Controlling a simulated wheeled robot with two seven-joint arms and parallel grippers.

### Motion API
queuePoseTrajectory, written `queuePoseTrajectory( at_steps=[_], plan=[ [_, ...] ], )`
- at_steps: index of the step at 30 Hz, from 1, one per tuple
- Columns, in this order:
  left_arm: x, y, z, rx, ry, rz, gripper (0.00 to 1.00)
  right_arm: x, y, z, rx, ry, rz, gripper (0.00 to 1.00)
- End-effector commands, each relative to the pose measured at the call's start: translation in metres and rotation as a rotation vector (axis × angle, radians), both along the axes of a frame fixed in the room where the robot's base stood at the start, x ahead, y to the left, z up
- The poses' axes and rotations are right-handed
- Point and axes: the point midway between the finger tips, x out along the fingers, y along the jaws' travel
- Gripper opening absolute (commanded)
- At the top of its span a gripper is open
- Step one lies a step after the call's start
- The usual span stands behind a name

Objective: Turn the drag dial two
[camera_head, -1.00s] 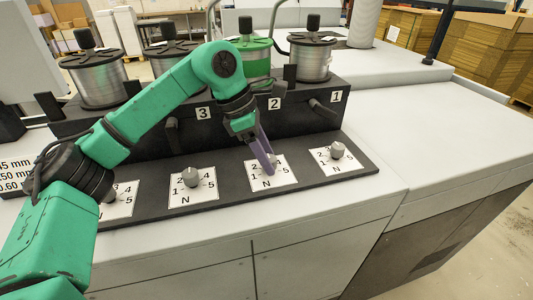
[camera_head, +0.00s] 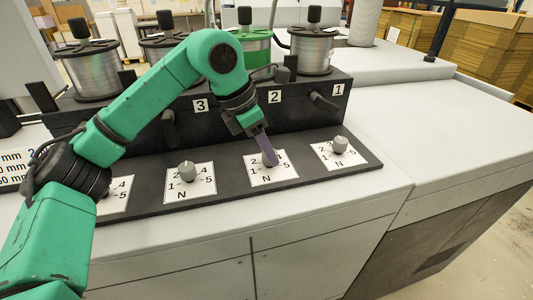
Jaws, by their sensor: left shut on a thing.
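The drag dial under label 2 (camera_head: 275,97) is a grey knob on a white numbered plate (camera_head: 280,173), second from the right on the dark panel. My left gripper (camera_head: 270,160), with purple fingers, comes down onto this dial from above and is shut on its knob. The fingers hide most of the knob and part of the plate's upper numbers, so I cannot read where the dial points. My right gripper is not in view.
A dial (camera_head: 340,144) stands to the right and another dial (camera_head: 187,171) to the left. My left forearm partly covers a further plate (camera_head: 117,196). Wire spools (camera_head: 311,52) stand on the dark box behind. The light machine top (camera_head: 430,140) at right is clear.

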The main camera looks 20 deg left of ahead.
Motion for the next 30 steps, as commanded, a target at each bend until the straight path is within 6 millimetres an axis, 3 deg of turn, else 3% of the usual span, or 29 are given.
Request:
queuePoseTrajectory(
  at_steps=[15,30],
  plan=[
    [-0.001,-0.003,0.0,-0.001,-0.003,0.39,0.0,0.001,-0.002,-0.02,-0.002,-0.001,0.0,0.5],
    [-0.001,-0.002,0.001,-0.001,-0.002,0.493,0.0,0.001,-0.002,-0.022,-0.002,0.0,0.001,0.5]
  ],
)
